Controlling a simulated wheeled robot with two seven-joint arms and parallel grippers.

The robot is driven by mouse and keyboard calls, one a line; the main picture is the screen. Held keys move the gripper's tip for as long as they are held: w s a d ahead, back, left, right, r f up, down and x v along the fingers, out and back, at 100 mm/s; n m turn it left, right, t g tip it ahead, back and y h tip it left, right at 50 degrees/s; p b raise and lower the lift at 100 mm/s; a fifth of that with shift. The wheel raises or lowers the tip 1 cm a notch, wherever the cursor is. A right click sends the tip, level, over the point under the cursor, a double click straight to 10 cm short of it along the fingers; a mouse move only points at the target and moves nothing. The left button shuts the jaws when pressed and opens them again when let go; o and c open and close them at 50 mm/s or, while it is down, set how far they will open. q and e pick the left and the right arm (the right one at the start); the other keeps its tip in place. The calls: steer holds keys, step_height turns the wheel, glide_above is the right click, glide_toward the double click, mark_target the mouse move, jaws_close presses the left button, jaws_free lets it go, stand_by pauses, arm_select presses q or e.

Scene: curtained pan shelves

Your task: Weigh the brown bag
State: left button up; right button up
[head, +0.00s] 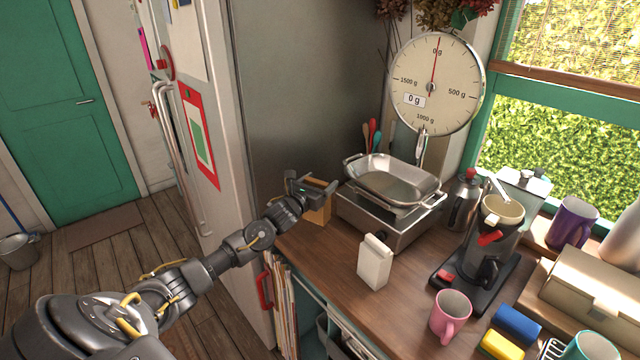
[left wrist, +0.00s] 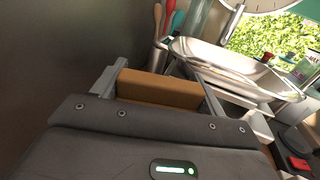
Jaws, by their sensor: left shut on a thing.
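The brown bag (head: 318,214) stands at the left end of the wooden counter, beside the scale. My left gripper (head: 322,187) is shut on its upper part; the bag (left wrist: 158,90) also shows between the two fingers of this gripper (left wrist: 160,88) in the left wrist view. The bag's lower part is partly hidden, so I cannot tell whether it touches the counter. The scale's metal pan (head: 393,182) is empty, to the right of the gripper. It also shows in the left wrist view (left wrist: 225,62). The round dial (head: 436,84) reads 0 g. My right gripper is not in view.
A white carton (head: 375,262) stands in front of the scale base (head: 370,224). A coffee machine (head: 480,245), a pink mug (head: 450,316) and a kettle (head: 462,200) stand to the right. The fridge (head: 300,85) is close on the left.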

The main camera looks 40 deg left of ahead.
arm_select(q)
steer(key=shift+f+b, duration=2)
steer(key=shift+f, duration=0.45)
steer(key=shift+f+b, duration=0.7)
steer(key=shift+f, duration=0.3)
steer(key=o, duration=1.7)
steer(key=shift+c, duration=0.2)
steer(key=s+b, duration=0.4)
steer(key=s, duration=0.7)
steer(key=shift+d, duration=0.45)
